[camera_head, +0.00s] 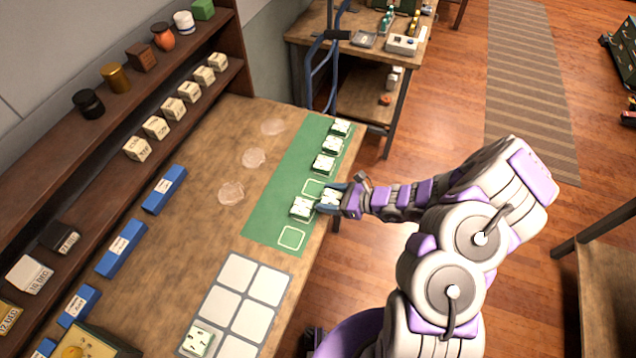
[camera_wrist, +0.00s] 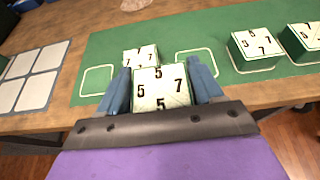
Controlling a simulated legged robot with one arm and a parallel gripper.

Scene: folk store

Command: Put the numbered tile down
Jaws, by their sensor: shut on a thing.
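My gripper (camera_head: 335,198) is shut on a numbered tile (camera_head: 329,197), at the right edge of the green mat (camera_head: 262,222). In the wrist view the held tile (camera_wrist: 161,90) shows two 5s, a 7 and another 5 between the blue fingers (camera_wrist: 163,84). Another numbered tile (camera_head: 302,208) lies on the mat just left of it; it also shows beyond the held tile in the wrist view (camera_wrist: 141,56). An empty outlined square (camera_head: 312,187) is beside the gripper, and another (camera_head: 291,238) is at the near end. Several tiles (camera_head: 323,163) sit at the far end.
A white grid board (camera_head: 248,306) lies nearer, with one tile (camera_head: 198,340) in a near cell. Clear discs (camera_head: 231,193) lie left of the mat. Blue blocks (camera_head: 121,248) and a wooden shelf (camera_head: 60,215) line the left side.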

